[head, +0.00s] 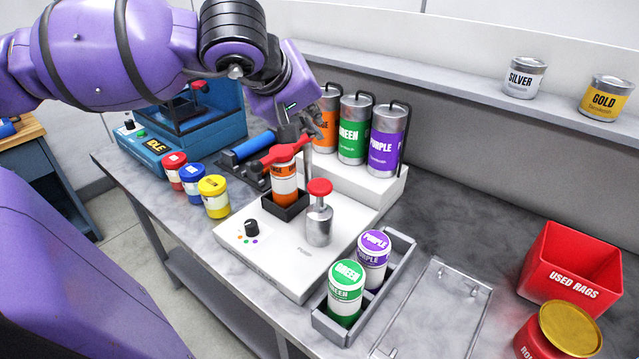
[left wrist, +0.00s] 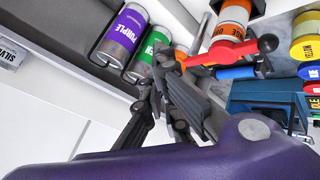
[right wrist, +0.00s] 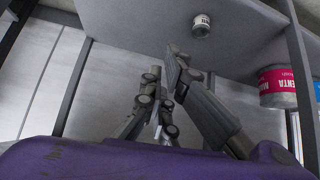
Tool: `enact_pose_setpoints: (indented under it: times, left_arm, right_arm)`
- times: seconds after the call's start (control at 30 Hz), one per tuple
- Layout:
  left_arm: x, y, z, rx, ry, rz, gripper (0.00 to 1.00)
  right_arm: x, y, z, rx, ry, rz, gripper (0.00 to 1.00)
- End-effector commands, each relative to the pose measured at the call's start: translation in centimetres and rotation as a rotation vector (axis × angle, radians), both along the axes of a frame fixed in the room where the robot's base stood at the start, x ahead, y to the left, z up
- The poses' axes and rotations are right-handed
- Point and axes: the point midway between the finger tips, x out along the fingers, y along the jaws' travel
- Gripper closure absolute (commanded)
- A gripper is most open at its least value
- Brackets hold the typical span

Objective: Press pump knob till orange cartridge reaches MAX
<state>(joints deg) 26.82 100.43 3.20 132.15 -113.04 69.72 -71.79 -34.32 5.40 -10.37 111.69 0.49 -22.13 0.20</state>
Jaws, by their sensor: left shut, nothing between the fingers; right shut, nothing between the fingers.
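The orange cartridge (head: 285,187) stands upright in a black square holder (head: 287,210) on the white pump station (head: 265,255). A red lever (head: 282,153) crosses just above it. The round red pump knob (head: 320,187) tops a silver pump (head: 320,223), right of the cartridge. My left gripper (head: 303,125) is shut and empty, above and behind the lever. It is apart from the pump knob. The left wrist view shows its fingers (left wrist: 157,78) beside the lever (left wrist: 225,50). My right gripper (right wrist: 168,70) is shut and empty, below a shelf. No MAX mark is readable.
Orange, green and purple canisters (head: 357,130) stand behind the station. A grey tray (head: 322,322) holds green and purple cartridges in front right. Red, blue and yellow jars (head: 214,197) stand left. A red rag bin (head: 570,265) is far right.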

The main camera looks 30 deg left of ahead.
Motion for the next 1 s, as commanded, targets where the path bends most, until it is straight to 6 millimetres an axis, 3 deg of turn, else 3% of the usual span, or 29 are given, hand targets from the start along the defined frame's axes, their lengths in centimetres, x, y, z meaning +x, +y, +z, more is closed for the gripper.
enact_pose_setpoints:
  times: [0.37,0.8,1.0]
  left_arm:
    - [0.0,0.0,-0.6,-0.001,0.003,-0.002,1.00]
    - [-0.1,-0.1,-6.6,-0.002,0.008,-0.004,1.00]
    - [0.0,0.0,-8.3,0.000,0.005,-0.002,1.00]
  right_arm:
    - [0.7,0.2,0.6,0.006,-0.018,-0.011,1.00]
    - [0.4,0.0,-0.3,0.001,-0.010,-0.013,1.00]
    - [0.1,-0.6,-0.8,-0.008,-0.007,-0.013,1.00]
